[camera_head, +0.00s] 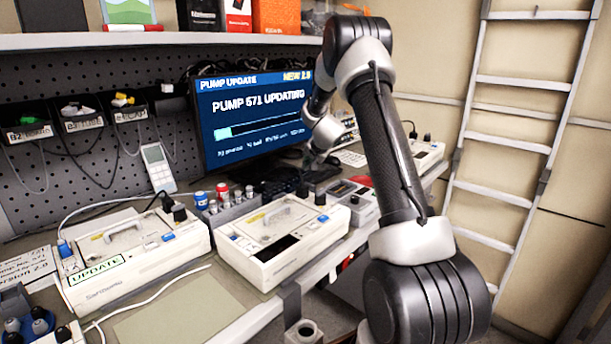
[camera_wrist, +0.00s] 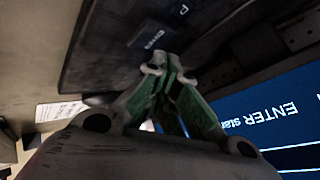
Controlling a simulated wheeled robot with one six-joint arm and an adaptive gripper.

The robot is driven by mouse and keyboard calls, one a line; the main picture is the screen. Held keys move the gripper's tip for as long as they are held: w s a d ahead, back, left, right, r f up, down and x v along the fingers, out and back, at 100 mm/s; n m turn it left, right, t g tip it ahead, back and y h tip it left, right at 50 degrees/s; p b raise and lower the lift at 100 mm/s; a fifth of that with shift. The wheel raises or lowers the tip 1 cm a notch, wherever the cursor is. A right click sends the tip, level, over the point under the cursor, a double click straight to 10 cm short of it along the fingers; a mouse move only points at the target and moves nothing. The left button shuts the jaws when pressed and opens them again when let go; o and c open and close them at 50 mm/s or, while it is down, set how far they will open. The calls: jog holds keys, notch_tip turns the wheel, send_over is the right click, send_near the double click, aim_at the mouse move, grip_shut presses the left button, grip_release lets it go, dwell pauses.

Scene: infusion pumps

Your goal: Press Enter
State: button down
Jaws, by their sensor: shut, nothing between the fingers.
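In the wrist view, the dark Enter key (camera_wrist: 150,36), with a faint upside-down label, lies directly past my fingertips. My gripper (camera_wrist: 154,69) is shut and empty, its green-sided fingers together at the key's edge. I cannot tell whether the tips touch the key. In the head view, the black keyboard (camera_head: 262,187) lies in front of the monitor (camera_head: 250,140), and my arm's end reaches down at its right side; the fingertips are hard to make out there. The monitor reads "PUMP 571 UPDATING" above a partly filled progress bar. Part of the screen (camera_wrist: 285,115) shows in the wrist view.
A white pump marked UPDATE (camera_head: 135,265) stands at the left, another pump (camera_head: 283,250) at the centre. A rack with vials (camera_head: 232,210) stands close in front of the keyboard. A shelf (camera_head: 150,41) runs above the monitor. A ladder (camera_head: 510,140) stands at the right.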

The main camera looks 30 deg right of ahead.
aim_at(308, 173)
jog(key=shift+r, duration=2.5)
